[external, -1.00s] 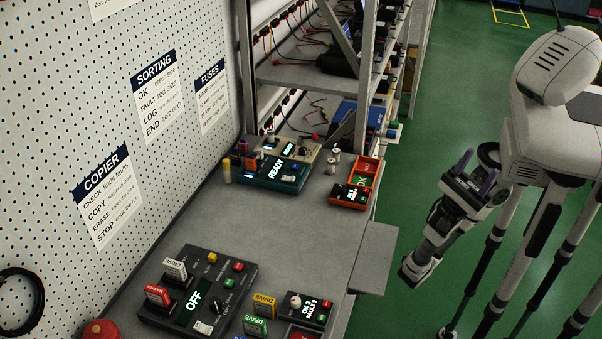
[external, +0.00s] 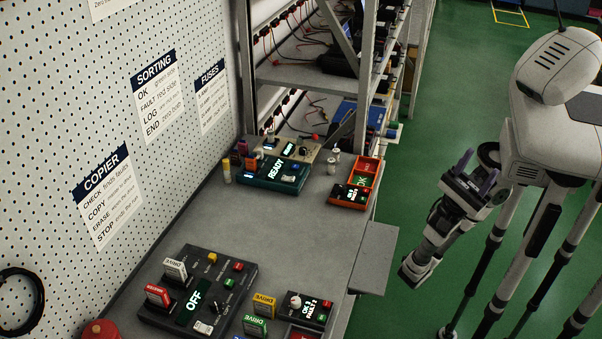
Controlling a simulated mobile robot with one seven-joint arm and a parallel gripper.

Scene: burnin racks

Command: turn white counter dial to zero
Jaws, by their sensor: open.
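A white round dial (external: 295,301) sits on a small dark counter box (external: 312,311) at the near right edge of the bench. The box's lit display reads "OK 3 FAULT 2", and it also has a red button. The dial's pointer is too small to read. My gripper (external: 476,174), with purple fingertips, is open and empty. It is over the green floor to the right of the bench, well apart from the dial.
A black copier (external: 227,291) showing "OFF" and several drives stand left of the counter. A teal box (external: 272,174) showing "READY" and an orange tray unit (external: 364,172) with another counter stand farther back. The middle of the grey bench (external: 265,225) is clear. A small shelf (external: 374,262) juts from its right side.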

